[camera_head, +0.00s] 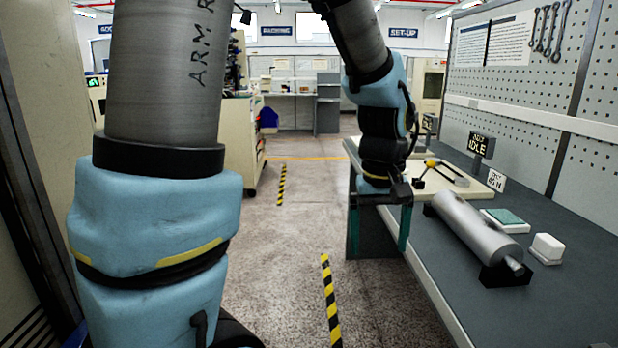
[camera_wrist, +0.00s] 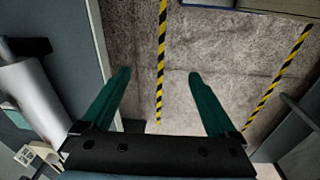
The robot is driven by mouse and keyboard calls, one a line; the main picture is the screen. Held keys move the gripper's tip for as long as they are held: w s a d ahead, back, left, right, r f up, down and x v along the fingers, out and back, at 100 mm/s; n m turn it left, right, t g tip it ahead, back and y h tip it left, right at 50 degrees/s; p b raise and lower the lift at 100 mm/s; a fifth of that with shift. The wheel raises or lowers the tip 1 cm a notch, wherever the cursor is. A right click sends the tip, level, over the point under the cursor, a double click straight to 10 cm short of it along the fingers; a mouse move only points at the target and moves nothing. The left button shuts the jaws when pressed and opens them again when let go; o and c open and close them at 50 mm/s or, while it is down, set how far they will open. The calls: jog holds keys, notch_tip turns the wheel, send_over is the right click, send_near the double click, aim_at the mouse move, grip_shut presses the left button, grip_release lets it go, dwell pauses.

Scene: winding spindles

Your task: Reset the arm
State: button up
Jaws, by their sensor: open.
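My gripper (camera_head: 379,246) hangs beside the left edge of the workbench in the head view, its fingers pointing down over the aisle floor. In the wrist view my gripper (camera_wrist: 157,75) shows two dark green fingers spread wide apart. Nothing is between them but the floor below. My arm comes in from the top of the head view and bends down to the gripper.
On the workbench (camera_head: 559,315) a grey metal cylinder (camera_head: 476,224) lies on dark supports, close to the right of my gripper. A white block (camera_head: 547,247), a green-topped pad (camera_head: 505,217) and an IDLE display (camera_head: 481,145) stand nearby. The aisle floor (camera_head: 285,235) is clear.

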jog(key=a+f, duration=0.2)
jog(key=a, duration=0.8)
jog(key=w+a+f, duration=0.1)
jog(key=a+f, duration=0.1)
jog(key=a, duration=0.9)
jog(key=shift+w+m+t, duration=0.3)
jog(key=shift+t, duration=0.1)
jog(key=shift+f, duration=0.1)
